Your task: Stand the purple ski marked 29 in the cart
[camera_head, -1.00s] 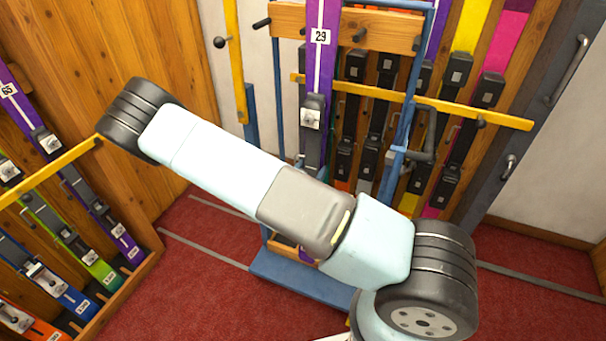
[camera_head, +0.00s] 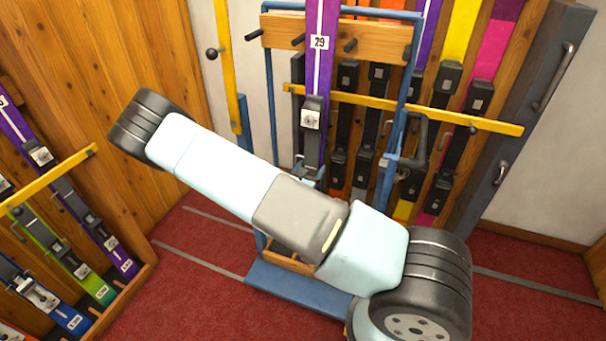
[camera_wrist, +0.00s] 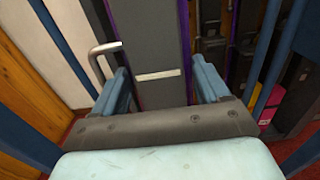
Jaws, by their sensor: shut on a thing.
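The purple ski marked 29 (camera_head: 319,75) stands nearly upright, with its white label and grey binding facing the head view. My gripper (camera_wrist: 162,85) is shut on it below the binding; in the wrist view the ski's dark face with purple edges (camera_wrist: 148,40) lies between the two blue fingers. The cart has a blue frame (camera_head: 268,90), a wooden peg bar (camera_head: 377,38) and a blue base (camera_head: 300,286). The ski is in front of the peg bar, between pegs. Its lower end is hidden behind my arm, so I cannot tell whether it touches the cart.
A yellow rail (camera_head: 440,112) crosses behind the cart, before a rack of several skis. A second rack with a yellow rail (camera_head: 50,178) stands at left. A grey door with handles (camera_head: 540,95) is at right. Red carpet (camera_head: 195,285) lies clear at left.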

